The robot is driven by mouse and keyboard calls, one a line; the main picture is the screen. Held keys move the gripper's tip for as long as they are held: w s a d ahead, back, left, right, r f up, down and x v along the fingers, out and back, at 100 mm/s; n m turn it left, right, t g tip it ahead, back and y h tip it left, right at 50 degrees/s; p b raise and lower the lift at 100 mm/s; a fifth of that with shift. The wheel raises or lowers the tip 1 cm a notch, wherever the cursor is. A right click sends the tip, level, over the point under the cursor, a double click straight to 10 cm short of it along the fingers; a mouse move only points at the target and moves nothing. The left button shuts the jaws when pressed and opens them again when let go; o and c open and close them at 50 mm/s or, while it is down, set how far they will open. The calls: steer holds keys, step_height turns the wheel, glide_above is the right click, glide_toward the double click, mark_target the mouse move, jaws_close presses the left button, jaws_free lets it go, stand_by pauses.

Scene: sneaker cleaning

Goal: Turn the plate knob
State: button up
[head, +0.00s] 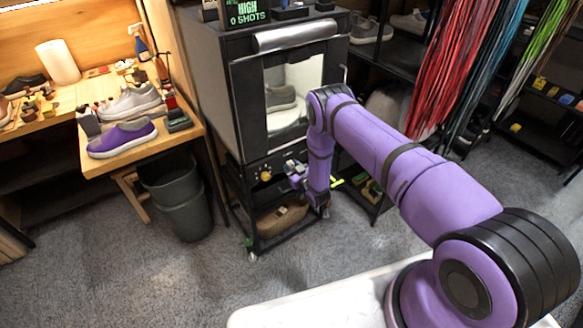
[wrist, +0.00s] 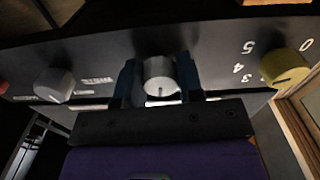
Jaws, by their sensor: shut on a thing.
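A silver-grey knob (wrist: 160,77) sits in the middle of a dark control panel (wrist: 110,62) in the wrist view. My gripper (wrist: 160,84) has its two dark blue fingers on either side of this knob and is shut on it. A label is printed left of the knob, upside down and too blurred to read, so I cannot tell from it which knob is the plate knob. In the head view my gripper (head: 298,178) is at the front panel of the black cabinet (head: 232,98), partly hidden by my purple arm.
A yellow knob (wrist: 284,68) with a number scale is to the right; another grey knob (wrist: 53,85) is to the left. The cabinet's glass door (head: 290,85) is above the panel, with a shoe behind it. A bin (head: 182,195) and workbench (head: 188,135) stand left.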

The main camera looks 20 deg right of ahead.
steer(key=m, duration=0.4)
steer(key=shift+m, duration=0.3)
steer(key=m, duration=0.3)
steer(key=shift+m, duration=0.3)
steer(key=m, duration=0.3)
steer(key=shift+a+m, duration=0.1)
steer(key=shift+m, duration=0.2)
steer(key=shift+r+m, duration=0.1)
steer(key=shift+m, duration=1.7)
steer(key=shift+a, duration=0.1)
steer(key=o, duration=0.9)
steer(key=shift+s, duration=0.15)
steer(key=v, duration=1)
steer(key=shift+s, duration=0.3)
